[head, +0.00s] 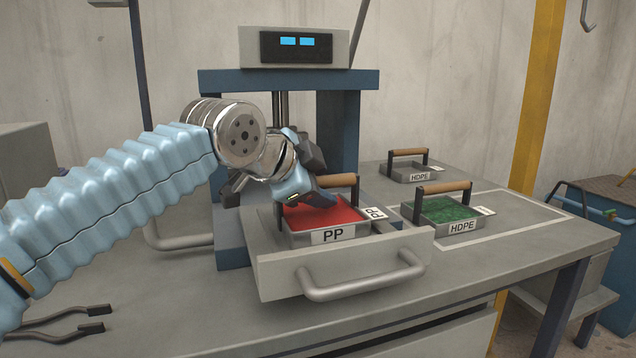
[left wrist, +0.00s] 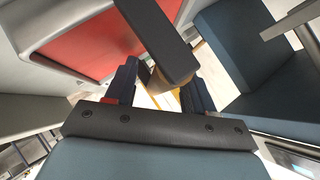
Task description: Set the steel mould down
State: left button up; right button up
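The steel mould (head: 329,236), labelled PP and filled with red pellets, sits level in the pulled-out drawer (head: 345,268) of the press. Its handle has a wooden grip (head: 337,180) on dark posts. My left gripper (head: 314,199) is at the handle's left part, over the red pellets. In the left wrist view my fingers (left wrist: 160,92) are apart, with the handle's dark post (left wrist: 158,38) and wood between them. Light gaps show beside the wood, so the gripper looks open around the handle. The fingertips' far side is hidden. My right gripper is out of view.
The press (head: 290,80) with a lit display stands behind the drawer. A mould of green pellets (head: 447,210) labelled HDPE is on the table to the right, inside a marked outline. Another HDPE mould (head: 409,171) stands behind it. Tongs (head: 75,322) lie at front left.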

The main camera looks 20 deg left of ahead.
pick_arm(q)
jog(key=shift+r, duration=0.1)
jog(key=shift+s+r, duration=0.15)
jog(key=v, duration=1.1)
jog(key=shift+s+r+p, duration=0.15)
jog(key=shift+s+p, duration=0.15)
jog(key=shift+p, duration=0.1)
jog(key=shift+a, duration=0.1)
